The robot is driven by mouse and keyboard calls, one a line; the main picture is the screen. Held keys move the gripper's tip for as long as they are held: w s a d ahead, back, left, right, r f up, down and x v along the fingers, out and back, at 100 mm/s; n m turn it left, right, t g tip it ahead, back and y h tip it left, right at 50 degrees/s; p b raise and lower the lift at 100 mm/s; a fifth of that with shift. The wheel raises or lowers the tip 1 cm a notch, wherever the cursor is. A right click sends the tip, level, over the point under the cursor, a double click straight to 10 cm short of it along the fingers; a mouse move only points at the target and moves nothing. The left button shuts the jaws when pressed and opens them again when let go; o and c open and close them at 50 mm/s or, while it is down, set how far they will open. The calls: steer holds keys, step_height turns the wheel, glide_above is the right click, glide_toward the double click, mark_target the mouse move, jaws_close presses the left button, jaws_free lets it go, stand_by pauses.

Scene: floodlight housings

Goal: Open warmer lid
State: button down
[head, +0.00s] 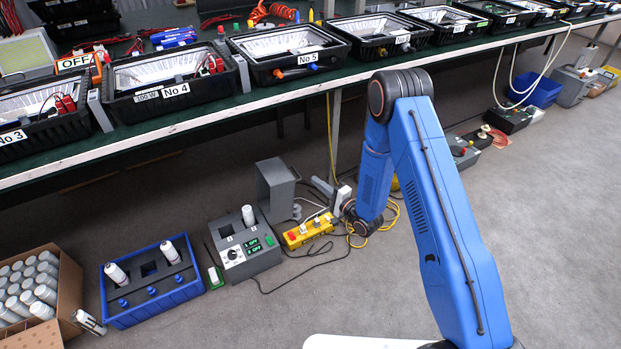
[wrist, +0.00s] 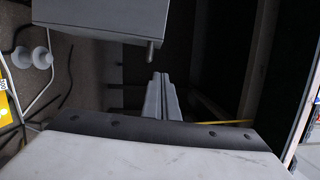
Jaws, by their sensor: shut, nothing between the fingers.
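A grey box side with a small peg (wrist: 110,18) fills the upper left of the wrist view. My gripper (head: 316,183) is right of the upright grey part, pointing towards it. In the wrist view my gripper (wrist: 158,78) is shut and empty, apart from the peg.
A yellow power strip (head: 309,231) with cables lies below my gripper. A blue crate (head: 152,282) with bottles and a cardboard box (head: 38,300) of bottles stand to the left. The long green bench (head: 200,118) with floodlight housings runs above. Front floor is clear.

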steer(key=shift+v, duration=1.4)
steer(key=w+d+r+n+h, duration=0.2)
steer(key=w+d+r+h, duration=0.15)
steer(key=r, duration=0.45)
steer(key=w+d+r+n+h, duration=0.2)
steer(key=d+r, duration=0.3)
steer(key=r, duration=0.3)
steer(key=s+d+r+n+g+h, duration=0.2)
steer(key=s+d+r+h, duration=0.4)
steer(key=d+r, duration=0.6)
steer(key=s+d+r+n+g+h, duration=0.1)
steer(key=s+d+r, duration=0.3)
steer(key=s, duration=0.5)
steer(key=s+d+r+g+h, duration=0.1)
steer(key=s+d+r, duration=0.3)
steer(key=s, duration=0.5)
steer(key=s+d+r+n+g, duration=0.1)
steer(key=s, duration=1)
steer(key=s+d+r+n+g, duration=0.1)
steer(key=s+g, duration=0.1)
steer(key=s, duration=1)
steer(key=shift+s+d+n+g, duration=0.25)
steer(key=shift+s+n+g, duration=0.05)
steer(key=c, duration=2.1)
jaws_free()
steer(key=shift+s, duration=0.3)
